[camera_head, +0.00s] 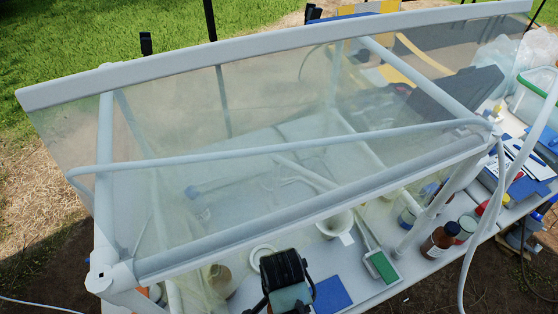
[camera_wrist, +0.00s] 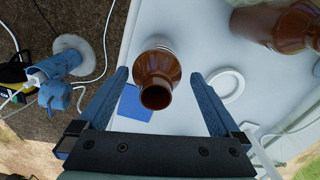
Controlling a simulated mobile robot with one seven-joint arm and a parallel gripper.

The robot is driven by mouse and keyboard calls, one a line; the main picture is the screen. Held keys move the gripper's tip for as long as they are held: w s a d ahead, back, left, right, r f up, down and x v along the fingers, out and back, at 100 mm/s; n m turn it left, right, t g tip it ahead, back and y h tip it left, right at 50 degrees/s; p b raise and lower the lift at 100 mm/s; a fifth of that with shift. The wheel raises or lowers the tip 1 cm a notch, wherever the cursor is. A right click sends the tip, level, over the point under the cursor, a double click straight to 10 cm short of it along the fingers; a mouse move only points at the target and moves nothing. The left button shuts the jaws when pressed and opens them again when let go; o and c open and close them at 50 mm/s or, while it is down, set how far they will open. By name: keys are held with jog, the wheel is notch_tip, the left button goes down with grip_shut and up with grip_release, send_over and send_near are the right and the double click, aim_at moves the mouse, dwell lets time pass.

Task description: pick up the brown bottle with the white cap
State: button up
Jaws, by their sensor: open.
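In the wrist view, my gripper (camera_wrist: 160,77) is open, with one blue finger on each side of a brown bottle (camera_wrist: 155,64). This bottle shows a dark round mouth and no white cap. A larger brown bottle (camera_wrist: 281,26) is cut off at the upper right. In the head view, my gripper (camera_head: 290,296) is over the bench front. A brown bottle with a pale label (camera_head: 438,242) stands to its right, its cap colour unclear. No white-capped brown bottle is clearly visible.
A clear-walled enclosure with a white frame (camera_head: 280,149) covers much of the bench. A blue pad (camera_head: 332,293), a white ring (camera_head: 262,252) and a green-and-white device (camera_head: 382,266) lie near my gripper. Clutter fills the right end.

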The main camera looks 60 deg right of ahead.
jog(key=shift+s+a+f, duration=0.1)
jog(key=shift+f, duration=1.45)
jog(key=shift+s+a+f, duration=0.1)
jog(key=shift+f, duration=1.4)
jog(key=shift+c, duration=0.3)
grip_shut()
